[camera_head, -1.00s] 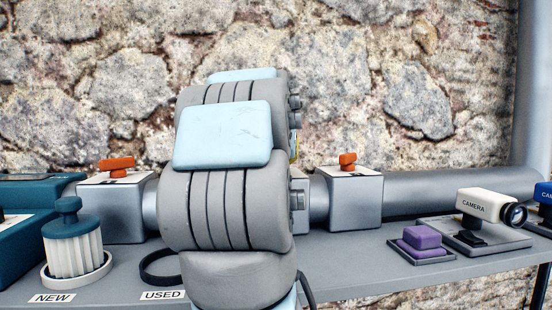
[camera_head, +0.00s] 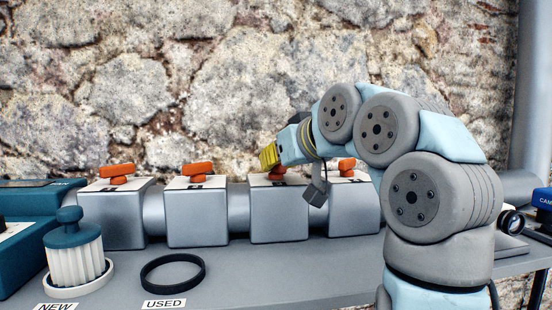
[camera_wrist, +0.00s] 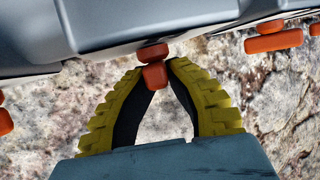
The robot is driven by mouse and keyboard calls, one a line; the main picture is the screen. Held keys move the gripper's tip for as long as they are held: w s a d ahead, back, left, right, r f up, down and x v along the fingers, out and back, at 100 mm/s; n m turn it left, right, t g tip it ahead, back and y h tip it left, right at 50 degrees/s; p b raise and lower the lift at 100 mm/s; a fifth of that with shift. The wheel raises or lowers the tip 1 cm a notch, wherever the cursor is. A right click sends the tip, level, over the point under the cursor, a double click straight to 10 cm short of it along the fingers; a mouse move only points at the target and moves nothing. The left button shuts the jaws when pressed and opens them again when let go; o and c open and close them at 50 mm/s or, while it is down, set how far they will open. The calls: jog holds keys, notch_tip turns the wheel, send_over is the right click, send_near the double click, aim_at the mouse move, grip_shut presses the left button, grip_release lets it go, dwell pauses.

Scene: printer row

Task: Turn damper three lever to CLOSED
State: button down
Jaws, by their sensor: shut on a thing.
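Several grey damper boxes stand in a row on the shelf, each with an orange lever on its white top. The lever of the third box from the left (camera_head: 278,172) is partly hidden by my gripper (camera_head: 268,157). In the wrist view, the yellow fingers of my gripper (camera_wrist: 160,68) are closed around this orange lever (camera_wrist: 154,76), one finger on each side. The box under it (camera_head: 279,216) is a plain grey block. Its position markings are too small to read, so I cannot tell the lever's setting.
Other orange levers sit to the left (camera_head: 197,170), far left (camera_head: 116,171) and right (camera_head: 347,164). A teal-topped filter (camera_head: 74,250) and a black ring (camera_head: 172,272) lie in front on the shelf. My arm covers the right side.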

jog(key=n+g+y+p, duration=0.2)
jog(key=n+y, duration=0.1)
jog(key=shift+g, duration=0.3)
jog(key=shift+n+g+y+p, duration=0.4)
jog(key=shift+n+g+p, duration=0.1)
jog(key=shift+n+p, duration=0.2)
jog(key=shift+f+n+g, duration=0.1)
jog(key=shift+n+g, duration=0.2)
jog(key=c, duration=1)
grip_release()
jog(key=shift+a, duration=0.1)
jog(key=shift+y, duration=0.3)
jog(key=shift+s+d, duration=0.15)
jog(key=shift+d, duration=0.1)
jog(key=s+d, duration=0.2)
jog(key=d, duration=0.1)
jog(key=s+d, duration=0.2)
jog(key=d, duration=0.2)
jog(key=s+d, duration=0.3)
jog(key=shift+s+d+r, duration=0.1)
jog(key=shift+d+r, duration=0.05)
jog(key=shift+r, duration=0.1)
